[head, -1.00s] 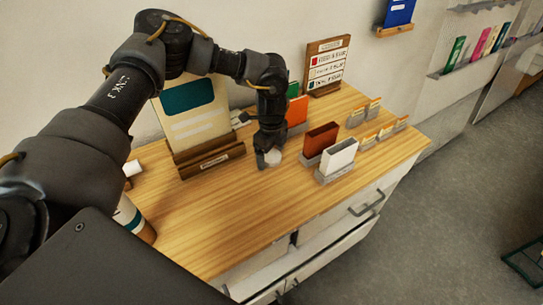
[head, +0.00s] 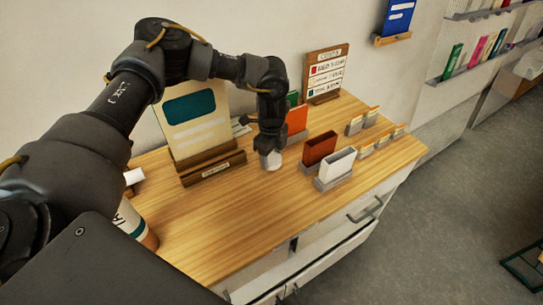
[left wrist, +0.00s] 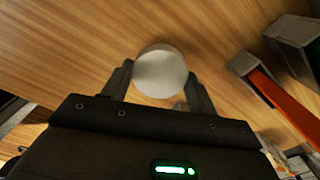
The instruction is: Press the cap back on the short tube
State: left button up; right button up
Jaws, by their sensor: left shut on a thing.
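My left gripper (head: 270,152) is shut on a round white piece (head: 271,161) that looks like the cap. In the left wrist view the white piece (left wrist: 160,72) shows as a pale disc between the two fingers (left wrist: 160,88). It is close over or on the wooden tabletop; I cannot tell if it touches. A white tube with a teal stripe and an orange band (head: 135,222) stands at the left front, partly hidden by my arm. I cannot tell if it is the short tube. My right gripper is not in view.
A large card in a wooden holder (head: 210,165) stands left of the gripper. Card holders with a brown (head: 319,148) and a white box (head: 336,164) stand to its right. A small white piece (head: 133,176) lies at left. The tabletop's front middle (head: 220,225) is clear.

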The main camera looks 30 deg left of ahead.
pick_arm(q)
jog(key=s+d+r+p, duration=0.3)
jog(key=s+r+p, duration=0.7)
jog(key=s+p, duration=0.2)
jog(key=shift+s+r+p, duration=0.35)
jog(key=shift+s+p, duration=0.05)
jog(key=shift+s, duration=0.45)
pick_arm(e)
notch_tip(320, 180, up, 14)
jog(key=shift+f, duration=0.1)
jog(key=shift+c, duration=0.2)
pick_arm(q)
jog(key=n+b, duration=0.3)
jog(key=b, duration=0.1)
jog(key=w+d+f+n+b, duration=0.1)
jog(key=n+b, duration=0.1)
jog(key=b, duration=0.3)
jog(key=w+d+n+b, duration=0.1)
jog(key=n+b, duration=0.2)
jog(key=b, duration=0.2)
jog(key=shift+d+f+n, duration=0.15)
jog(key=shift+f+n, duration=0.1)
jog(key=shift+n, duration=0.05)
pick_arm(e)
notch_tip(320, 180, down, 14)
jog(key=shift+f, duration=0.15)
